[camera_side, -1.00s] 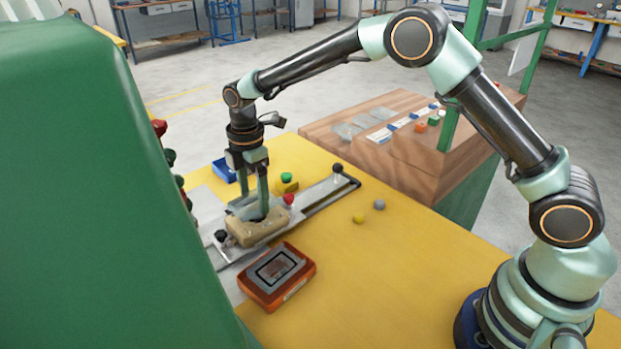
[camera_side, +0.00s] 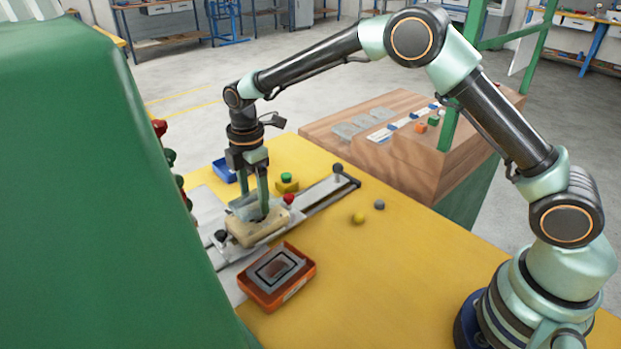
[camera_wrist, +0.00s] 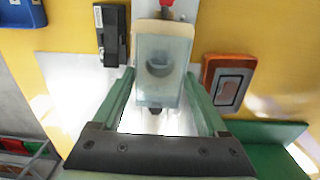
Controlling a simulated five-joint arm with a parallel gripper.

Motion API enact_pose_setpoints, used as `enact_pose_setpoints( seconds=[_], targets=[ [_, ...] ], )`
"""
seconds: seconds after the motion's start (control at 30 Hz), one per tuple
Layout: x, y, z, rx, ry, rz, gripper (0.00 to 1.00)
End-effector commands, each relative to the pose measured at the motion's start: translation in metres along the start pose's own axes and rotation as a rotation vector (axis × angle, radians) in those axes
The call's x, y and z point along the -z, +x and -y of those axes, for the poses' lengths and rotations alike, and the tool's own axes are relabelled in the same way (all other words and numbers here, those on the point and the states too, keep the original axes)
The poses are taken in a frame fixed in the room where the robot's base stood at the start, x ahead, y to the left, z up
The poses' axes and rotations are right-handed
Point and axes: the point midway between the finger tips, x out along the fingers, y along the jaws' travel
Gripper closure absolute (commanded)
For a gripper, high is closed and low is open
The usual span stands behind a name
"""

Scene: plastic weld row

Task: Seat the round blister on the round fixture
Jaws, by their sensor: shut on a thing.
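The blister (camera_wrist: 179,52) is a clear, pale, box-like piece with a round pocket, seen between my fingers in the wrist view. In the side view the blister (camera_side: 243,207) shows as a pale sheet by the fingertips. My gripper (camera_side: 256,211) points down and is shut on it; it also shows in the wrist view (camera_wrist: 160,78). The round fixture (camera_side: 258,232) is a tan block on the metal slide, directly below my fingertips. The blister hides most of the fixture in the wrist view. I cannot tell whether the blister touches it.
An orange tray (camera_side: 297,289) with a dark framed piece lies in front of the fixture. The metal slide (camera_side: 322,190) carries a red knob (camera_side: 288,199). A yellow box with a green button (camera_side: 287,178) and a blue bin (camera_side: 224,171) stand behind. The large green machine (camera_side: 90,190) is close on the left.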

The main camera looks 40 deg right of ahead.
Motion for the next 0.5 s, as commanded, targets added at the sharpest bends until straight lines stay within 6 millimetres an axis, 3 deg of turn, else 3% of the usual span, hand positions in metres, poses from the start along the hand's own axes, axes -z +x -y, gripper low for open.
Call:
enact_pose_setpoints(
  seconds=[0.5],
  targets=[
    [0.0000,0.0063,0.0002,0.001,0.000,0.000,0.59]
  ],
)
